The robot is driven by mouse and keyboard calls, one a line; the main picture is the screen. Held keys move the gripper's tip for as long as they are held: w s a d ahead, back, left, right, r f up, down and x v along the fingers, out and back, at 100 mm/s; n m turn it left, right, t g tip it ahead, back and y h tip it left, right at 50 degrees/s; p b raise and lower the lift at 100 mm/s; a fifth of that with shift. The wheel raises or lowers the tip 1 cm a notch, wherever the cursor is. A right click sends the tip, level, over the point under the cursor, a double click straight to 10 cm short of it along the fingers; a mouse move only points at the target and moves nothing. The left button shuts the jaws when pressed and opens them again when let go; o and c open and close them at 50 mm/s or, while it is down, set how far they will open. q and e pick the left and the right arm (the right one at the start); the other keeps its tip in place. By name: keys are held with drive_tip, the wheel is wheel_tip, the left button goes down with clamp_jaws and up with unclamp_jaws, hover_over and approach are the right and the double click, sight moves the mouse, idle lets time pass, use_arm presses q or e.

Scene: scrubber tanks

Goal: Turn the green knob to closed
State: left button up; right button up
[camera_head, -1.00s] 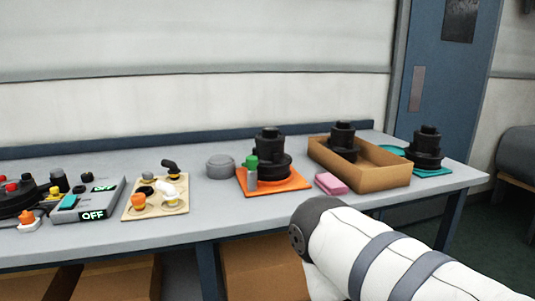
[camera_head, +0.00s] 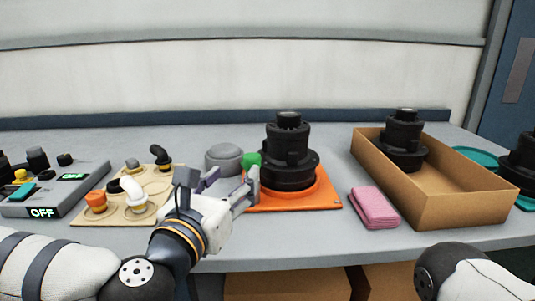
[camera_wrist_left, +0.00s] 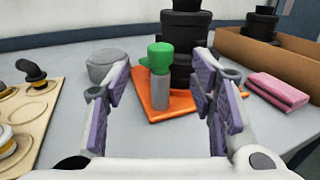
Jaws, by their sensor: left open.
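The green knob (camera_head: 252,159) sits on top of a grey cylinder at the left edge of an orange mat. In the left wrist view the knob (camera_wrist_left: 160,56) and the grey cylinder (camera_wrist_left: 159,92) under it stand upright between my fingers, further ahead. A black stacked tank (camera_head: 289,155) stands on the orange mat (camera_head: 325,196) beside them. My left gripper (camera_head: 229,188) is open, just in front of the knob, and hides the cylinder in the head view. In the left wrist view its two purple-padded fingers (camera_wrist_left: 165,100) are spread and empty. My right gripper is out of view; only part of that arm shows.
A cardboard box (camera_head: 461,210) with a black tank in it stands to the right, with a pink cloth (camera_head: 374,208) before it. A grey round lid (camera_head: 224,158) is behind my gripper. A beige board (camera_head: 90,217) with fittings and a panel (camera_head: 60,195) reading OFF lie left.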

sight(248, 160)
use_arm(q)
drive_tip(key=x, duration=1)
drive_tip(key=shift+w, duration=0.15)
drive_tip(key=shift+f, duration=0.1)
drive_tip(key=c, duration=1.2)
